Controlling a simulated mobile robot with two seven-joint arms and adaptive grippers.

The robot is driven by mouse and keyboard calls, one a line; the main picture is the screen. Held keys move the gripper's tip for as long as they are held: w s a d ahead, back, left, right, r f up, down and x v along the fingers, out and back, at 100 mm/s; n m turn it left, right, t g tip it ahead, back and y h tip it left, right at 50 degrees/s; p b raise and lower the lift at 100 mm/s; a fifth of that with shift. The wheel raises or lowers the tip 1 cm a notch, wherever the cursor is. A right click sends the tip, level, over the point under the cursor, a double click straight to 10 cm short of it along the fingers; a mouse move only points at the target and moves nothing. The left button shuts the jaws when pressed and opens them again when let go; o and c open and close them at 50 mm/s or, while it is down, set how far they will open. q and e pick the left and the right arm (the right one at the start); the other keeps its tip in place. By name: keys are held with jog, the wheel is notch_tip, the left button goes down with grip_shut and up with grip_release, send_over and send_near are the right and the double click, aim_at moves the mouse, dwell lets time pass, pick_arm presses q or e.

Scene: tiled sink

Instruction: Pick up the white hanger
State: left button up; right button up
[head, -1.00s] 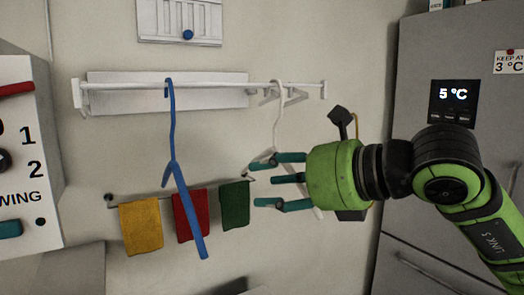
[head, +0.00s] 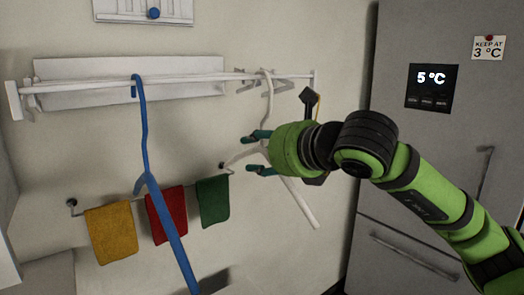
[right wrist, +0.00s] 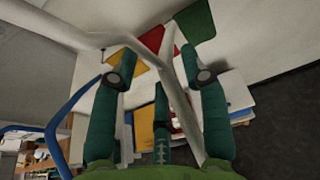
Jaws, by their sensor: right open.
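The white hanger (head: 301,205) hangs by its hook from the wall rail, partly hidden behind my right gripper (head: 249,154). One of its arms slopes down to the right, below my gripper. In the right wrist view the hanger (right wrist: 182,100) crosses between the spread teal fingers of my right gripper (right wrist: 163,70), close to them. My right gripper is open, and I cannot tell whether any finger touches the hanger. My left gripper is not in view.
A blue hanger (head: 143,130) hangs on the same rail (head: 190,78), to the left. Yellow (head: 111,234), red (head: 167,214) and green (head: 213,200) cloths hang on a lower bar. A grey fridge (head: 430,160) stands at the right. A dark object (head: 309,97) is beside the rail end.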

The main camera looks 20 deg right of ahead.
jog(key=c, duration=0.7)
grip_shut()
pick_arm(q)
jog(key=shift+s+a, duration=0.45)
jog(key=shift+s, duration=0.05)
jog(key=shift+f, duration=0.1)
pick_arm(e)
jog(key=shift+r, duration=0.1)
